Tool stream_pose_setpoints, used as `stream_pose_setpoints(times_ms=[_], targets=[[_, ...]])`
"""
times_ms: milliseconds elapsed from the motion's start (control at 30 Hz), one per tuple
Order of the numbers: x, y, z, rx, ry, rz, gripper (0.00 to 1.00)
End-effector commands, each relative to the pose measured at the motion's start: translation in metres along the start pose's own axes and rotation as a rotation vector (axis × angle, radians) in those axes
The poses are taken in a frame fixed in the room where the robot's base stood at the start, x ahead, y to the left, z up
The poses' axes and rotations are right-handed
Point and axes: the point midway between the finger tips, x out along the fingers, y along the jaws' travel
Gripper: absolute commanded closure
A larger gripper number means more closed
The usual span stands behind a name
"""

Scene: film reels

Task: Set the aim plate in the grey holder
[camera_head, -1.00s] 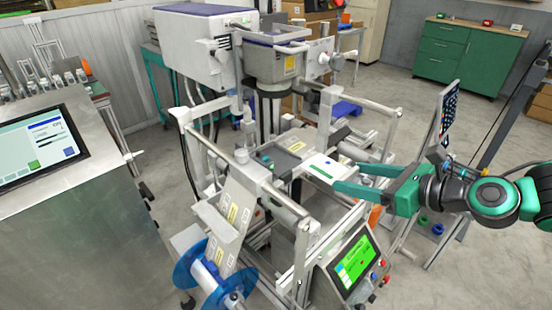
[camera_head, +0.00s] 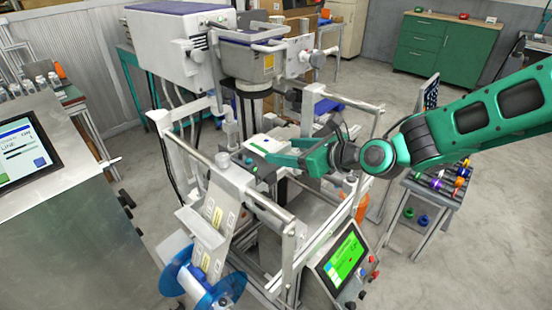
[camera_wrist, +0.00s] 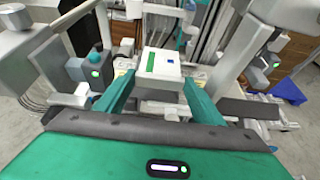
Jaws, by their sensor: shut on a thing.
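In the wrist view the plate (camera_wrist: 160,64) sits level between the fingertips. It is over the middle of the machine, where the grey holder lies. The holder is mostly hidden by the plate and fingers, so I cannot tell whether the plate touches it or hovers above it.
White machine posts and rails stand close around my gripper, with a purple-topped head unit (camera_head: 252,58) behind. A green-screen panel (camera_head: 345,257) and a blue reel (camera_head: 200,282) are at the front. A rack with coloured reels (camera_head: 437,182) stands at right.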

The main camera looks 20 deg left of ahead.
Motion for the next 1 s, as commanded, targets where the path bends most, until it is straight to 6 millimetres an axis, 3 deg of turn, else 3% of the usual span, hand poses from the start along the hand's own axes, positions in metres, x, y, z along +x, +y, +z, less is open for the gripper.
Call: stream_pose_setpoints(times_ms=[233, 500, 1000], targets=[[0.012, 0.003, 0.006, 0.000, -0.002, -0.001, 0.68], [0.026, 0.003, -0.026, 0.002, 0.001, 0.000, 0.68], [0.028, 0.004, -0.032, 0.001, 0.000, 0.000, 0.68]])
